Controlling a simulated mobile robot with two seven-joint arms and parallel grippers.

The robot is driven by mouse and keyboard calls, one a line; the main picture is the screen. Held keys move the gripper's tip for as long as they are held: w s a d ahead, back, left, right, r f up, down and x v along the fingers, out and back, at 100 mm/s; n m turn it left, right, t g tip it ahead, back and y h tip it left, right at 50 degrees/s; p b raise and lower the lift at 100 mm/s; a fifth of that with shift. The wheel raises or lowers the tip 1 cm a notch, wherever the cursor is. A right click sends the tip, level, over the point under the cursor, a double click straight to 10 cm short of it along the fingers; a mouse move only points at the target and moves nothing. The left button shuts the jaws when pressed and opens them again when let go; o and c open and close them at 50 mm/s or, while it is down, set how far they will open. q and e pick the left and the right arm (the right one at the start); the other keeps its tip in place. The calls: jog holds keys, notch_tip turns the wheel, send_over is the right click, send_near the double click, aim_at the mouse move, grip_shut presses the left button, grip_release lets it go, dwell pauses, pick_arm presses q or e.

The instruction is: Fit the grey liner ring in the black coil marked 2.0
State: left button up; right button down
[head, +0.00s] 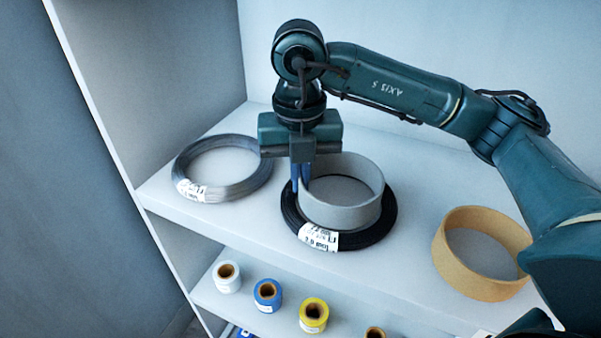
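The grey liner ring (345,213) stands upright within the opening of the black coil (377,229), on the upper shelf. The coil surrounds its lower part, and its upper wall rises above the coil. A white label (318,237) is on the coil's front; its print is too small to read surely. My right gripper (301,184) points down at the ring's left wall, its blue fingers close together and shut on that wall. Whether the ring's bottom edge touches the shelf is hidden by the coil. My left gripper is not in view.
A grey wire coil (253,181) with a white label lies at the left of the shelf (237,232). A tan ring (466,277) stands at the right. Several tape rolls, among them a blue one (268,294) and a yellow one (314,314), stand on the lower shelf.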

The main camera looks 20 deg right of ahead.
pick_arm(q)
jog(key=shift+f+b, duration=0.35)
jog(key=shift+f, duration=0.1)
pick_arm(e)
jog(key=shift+f, duration=0.5)
jog(key=c, duration=2)
grip_release()
jog(key=shift+r, duration=0.1)
jog(key=shift+c, duration=0.2)
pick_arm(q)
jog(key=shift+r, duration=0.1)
pick_arm(e)
jog(key=o, duration=0.4)
notch_tip(320, 180, up, 7)
jog(key=shift+r+p, duration=0.1)
jog(key=shift+p, duration=0.3)
jog(key=shift+r, duration=0.25)
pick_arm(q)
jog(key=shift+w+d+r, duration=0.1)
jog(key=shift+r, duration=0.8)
